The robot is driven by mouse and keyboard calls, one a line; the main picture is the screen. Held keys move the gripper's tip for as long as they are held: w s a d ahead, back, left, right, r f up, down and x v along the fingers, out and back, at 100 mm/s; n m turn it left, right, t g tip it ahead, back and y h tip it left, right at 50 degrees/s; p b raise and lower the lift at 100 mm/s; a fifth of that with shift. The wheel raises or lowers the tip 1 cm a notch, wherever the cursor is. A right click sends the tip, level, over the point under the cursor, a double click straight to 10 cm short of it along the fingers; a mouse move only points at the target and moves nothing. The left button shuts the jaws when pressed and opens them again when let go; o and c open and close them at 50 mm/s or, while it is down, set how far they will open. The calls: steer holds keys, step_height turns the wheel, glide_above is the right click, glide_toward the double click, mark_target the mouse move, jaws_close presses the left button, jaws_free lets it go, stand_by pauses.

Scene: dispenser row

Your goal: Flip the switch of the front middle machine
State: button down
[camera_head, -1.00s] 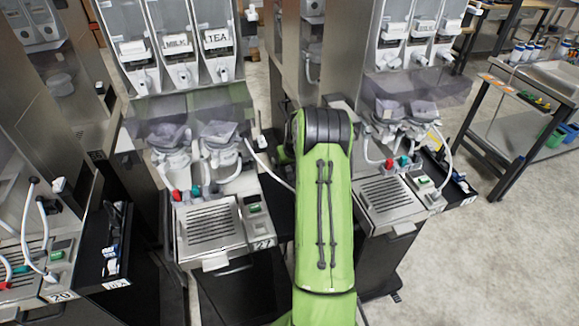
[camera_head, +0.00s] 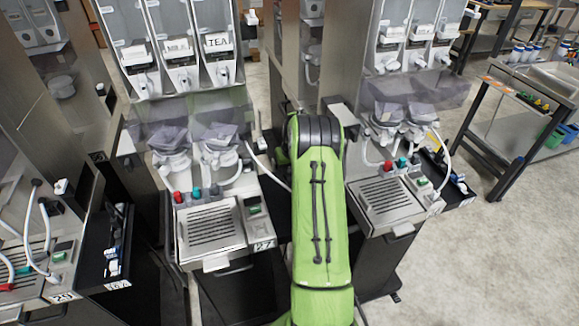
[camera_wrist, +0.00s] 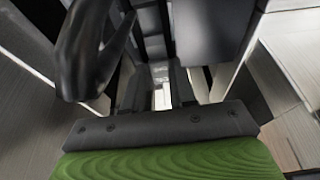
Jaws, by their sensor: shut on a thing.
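The front middle machine (camera_head: 213,232) bears the label 27, with TEA and MILK hoppers above and a steel drip grate in front. A small pale upright part (camera_head: 257,140) stands at its right side; I cannot tell whether this is the switch. My green arm reaches between this machine and the one to its right, hiding my gripper in the head view. In the wrist view my gripper (camera_wrist: 163,92) is shut on a small pale thing between its dark fingers. That thing is too blurred to identify.
Another machine (camera_head: 385,200) stands close on the right of my arm, and one (camera_head: 50,270) at the left. A pale hose (camera_head: 265,168) runs beside the middle machine. A steel trolley (camera_head: 530,100) stands at far right. Open floor lies at right.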

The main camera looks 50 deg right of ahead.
mark_target(289, 173)
steer(key=shift+w+d+r+g+y+p, duration=0.1)
steer(key=shift+w+g+y+p, duration=0.1)
steer(key=shift+g+y+p, duration=0.3)
steer(key=shift+w+d+r+g+y+p, duration=0.1)
steer(key=shift+w+g+y+p, duration=0.1)
steer(key=shift+g+p, duration=0.5)
steer(key=c, duration=0.9)
jaws_free()
steer(key=r, duration=1)
steer(key=s+r, duration=0.1)
steer(key=r, duration=0.4)
steer(key=shift+a+r, duration=0.25)
steer(key=shift+r, duration=0.15)
steer(key=shift+f, duration=0.15)
